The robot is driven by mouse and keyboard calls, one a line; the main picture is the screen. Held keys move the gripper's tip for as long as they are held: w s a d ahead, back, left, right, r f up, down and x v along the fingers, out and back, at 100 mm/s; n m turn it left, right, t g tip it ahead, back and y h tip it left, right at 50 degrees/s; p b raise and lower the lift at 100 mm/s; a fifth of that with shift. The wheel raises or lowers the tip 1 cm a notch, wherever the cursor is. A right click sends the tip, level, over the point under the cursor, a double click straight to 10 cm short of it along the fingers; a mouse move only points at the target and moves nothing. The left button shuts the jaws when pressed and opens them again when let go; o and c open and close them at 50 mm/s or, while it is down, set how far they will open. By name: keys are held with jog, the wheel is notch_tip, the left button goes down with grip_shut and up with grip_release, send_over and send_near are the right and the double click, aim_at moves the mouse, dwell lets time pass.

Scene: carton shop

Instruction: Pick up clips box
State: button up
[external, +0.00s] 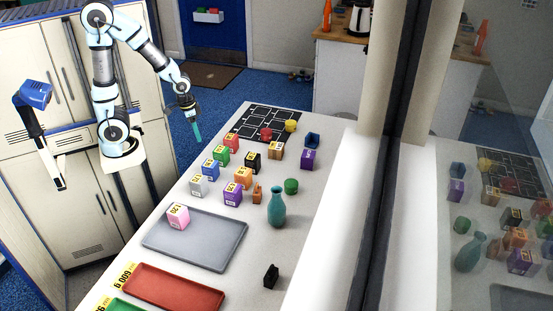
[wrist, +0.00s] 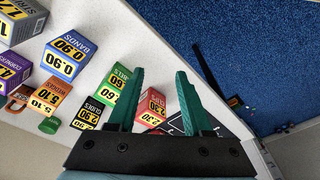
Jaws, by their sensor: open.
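I cannot read the word "clips" on any box, so I cannot tell which one is the clips box. Price-labelled boxes stand in rows on the table: red (external: 231,143), green (external: 221,156), blue (external: 211,170), grey-white (external: 199,187), black (external: 253,162), orange (external: 242,179) and purple (external: 232,196). A pink box (external: 178,216) stands on the grey tray (external: 215,252). My gripper (external: 194,128) is open and empty, beyond the table's left edge near the red box. In the wrist view, its teal fingers (wrist: 161,82) are apart, with the green box (wrist: 116,82) and red box (wrist: 151,110) beyond.
A teal vase (external: 277,210), green cylinder (external: 291,186) and small black object (external: 270,275) stand on the right side. A red tray (external: 175,288) lies at the near end. A black grid mat (external: 262,118) is at the far end. Glass runs along the right.

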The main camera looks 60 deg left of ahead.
jog(key=o, duration=0.8)
jog(key=shift+c, duration=0.2)
